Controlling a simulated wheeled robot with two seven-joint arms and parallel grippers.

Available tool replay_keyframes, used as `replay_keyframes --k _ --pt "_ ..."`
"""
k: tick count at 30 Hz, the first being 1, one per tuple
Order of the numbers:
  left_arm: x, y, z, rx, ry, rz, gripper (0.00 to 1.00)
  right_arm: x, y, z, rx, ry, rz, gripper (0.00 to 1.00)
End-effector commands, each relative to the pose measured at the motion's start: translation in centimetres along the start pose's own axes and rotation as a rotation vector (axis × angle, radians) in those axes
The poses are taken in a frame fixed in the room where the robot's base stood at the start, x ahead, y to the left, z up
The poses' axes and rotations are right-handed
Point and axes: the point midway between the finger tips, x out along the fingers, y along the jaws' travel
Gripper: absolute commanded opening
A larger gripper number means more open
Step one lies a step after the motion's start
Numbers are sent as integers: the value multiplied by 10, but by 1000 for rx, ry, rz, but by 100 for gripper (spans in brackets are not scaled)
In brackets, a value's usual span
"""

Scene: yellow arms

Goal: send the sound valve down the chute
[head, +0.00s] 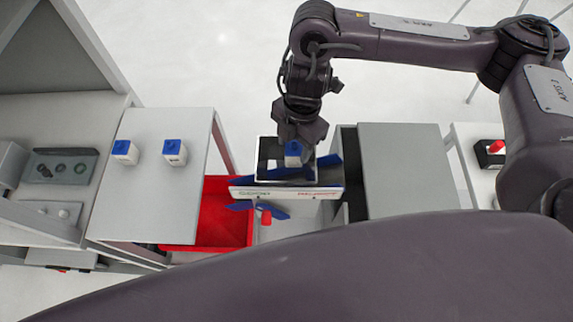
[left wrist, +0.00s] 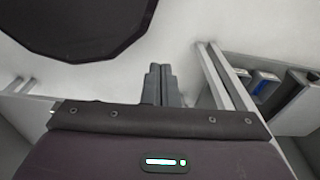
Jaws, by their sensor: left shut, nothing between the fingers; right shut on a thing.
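My right gripper (head: 300,150) comes down from above over the chute (head: 262,160), a dark opening with a pale rim. It is shut on a blue-and-white valve (head: 293,152), held at the opening; the fingers partly hide it. Two similar blue-topped white valves stand apart on the grey table at left, one (head: 124,151) nearer the left and one (head: 174,152) to its right. My left gripper (left wrist: 160,85) shows only in the left wrist view, shut and empty, with pale floor behind it.
A red bin (head: 210,220) is below left. A red piece (head: 266,217) shows below the sign. A grey cabinet (head: 405,165) stands right. A red-buttoned box (head: 490,152) is farther right.

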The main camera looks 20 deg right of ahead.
Motion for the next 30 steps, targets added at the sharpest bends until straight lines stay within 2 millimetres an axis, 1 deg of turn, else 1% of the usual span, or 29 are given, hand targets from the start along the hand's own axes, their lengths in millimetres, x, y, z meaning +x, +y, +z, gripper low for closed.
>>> replay_keyframes --k 2,6,7,9,12,19,22,26,30 --pt "0 0 1 0 -2 0 0 0 0 0 0 0 1 26" --pt "-1 2 12 0 -18 2 0 -1 0 0 0 0 1 26" --pt "-1 2 16 0 -23 3 0 -1 0 0 0 0 0 54" --pt "-1 3 22 0 -32 4 0 -1 0 0 0 0 0 63" --pt "-1 4 26 0 -39 5 0 -1 0 0 0 0 0 76" --pt "-1 4 25 0 -37 4 0 -1 0 0 0 0 0 76" --pt "-1 3 22 0 -34 4 0 -4 0 0 -1 -1 1 76" --pt "-1 3 19 0 -28 3 0 -18 1 1 -2 -3 5 76" --pt "-1 2 16 0 -25 3 0 -41 1 1 -2 -4 6 76"
